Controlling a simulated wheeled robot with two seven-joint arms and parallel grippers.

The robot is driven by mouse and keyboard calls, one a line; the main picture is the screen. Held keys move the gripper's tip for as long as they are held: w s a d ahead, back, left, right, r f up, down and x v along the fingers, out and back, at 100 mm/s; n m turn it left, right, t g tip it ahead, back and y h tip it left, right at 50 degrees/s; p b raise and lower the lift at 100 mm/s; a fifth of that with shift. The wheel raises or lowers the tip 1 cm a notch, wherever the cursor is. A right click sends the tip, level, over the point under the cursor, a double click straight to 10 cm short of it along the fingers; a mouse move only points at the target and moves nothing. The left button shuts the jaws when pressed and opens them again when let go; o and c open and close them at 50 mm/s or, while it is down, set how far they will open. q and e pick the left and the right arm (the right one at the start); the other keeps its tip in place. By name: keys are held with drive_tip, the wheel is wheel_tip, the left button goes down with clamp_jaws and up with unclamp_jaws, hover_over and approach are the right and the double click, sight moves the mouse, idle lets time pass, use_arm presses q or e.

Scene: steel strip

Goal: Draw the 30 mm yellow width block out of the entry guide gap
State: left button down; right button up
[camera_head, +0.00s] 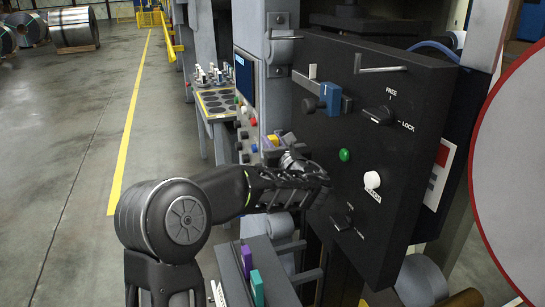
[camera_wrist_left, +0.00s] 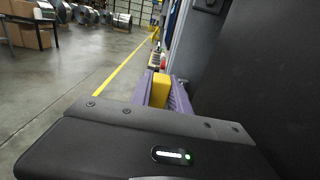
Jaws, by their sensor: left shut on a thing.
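My left gripper (camera_head: 270,147) is in front of the machine, left of the black control panel. It is shut on the yellow width block (camera_head: 272,140), which is small and partly hidden in the head view. In the left wrist view the yellow block (camera_wrist_left: 161,88) stands between the two purple fingers of my left gripper (camera_wrist_left: 162,96). The entry guide gap cannot be made out in either view, so I cannot tell whether the block is inside it or clear of it. My right gripper is not in view.
The black control panel (camera_head: 330,210) with a blue handle (camera_head: 330,97) and FREE/LOCK knob (camera_head: 380,113) stands close right of my arm. Below, a grey rack (camera_head: 232,272) holds a purple block (camera_head: 246,260) and a teal block (camera_head: 257,288).

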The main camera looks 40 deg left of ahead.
use_arm(q)
wheel_tip(320, 180, up, 4)
drive_tip(key=shift+s+f+p, duration=0.1)
drive_tip(key=shift+f+p, duration=0.05)
drive_tip(key=shift+p, duration=0.5)
drive_tip(key=shift+s+d+r+p, duration=0.1)
drive_tip(key=shift+d+r+p, duration=0.15)
drive_tip(key=shift+r, duration=0.35)
drive_tip(key=shift+s+d+r+p, duration=0.1)
drive_tip(key=shift+d+r+p, duration=0.1)
drive_tip(key=shift+r+p, duration=0.3)
drive_tip(key=shift+s+d+r+p, duration=0.1)
drive_tip(key=shift+d+r+p, duration=0.1)
drive_tip(key=shift+r, duration=0.5)
drive_tip(key=shift+s+d+r+p, duration=0.15)
drive_tip(key=shift+r+p, duration=0.2)
drive_tip(key=shift+r, duration=0.25)
drive_tip(key=shift+s+d+r+p, duration=0.15)
drive_tip(key=shift+r+p, duration=0.2)
drive_tip(key=shift+r, duration=0.25)
drive_tip(key=shift+w, duration=0.15)
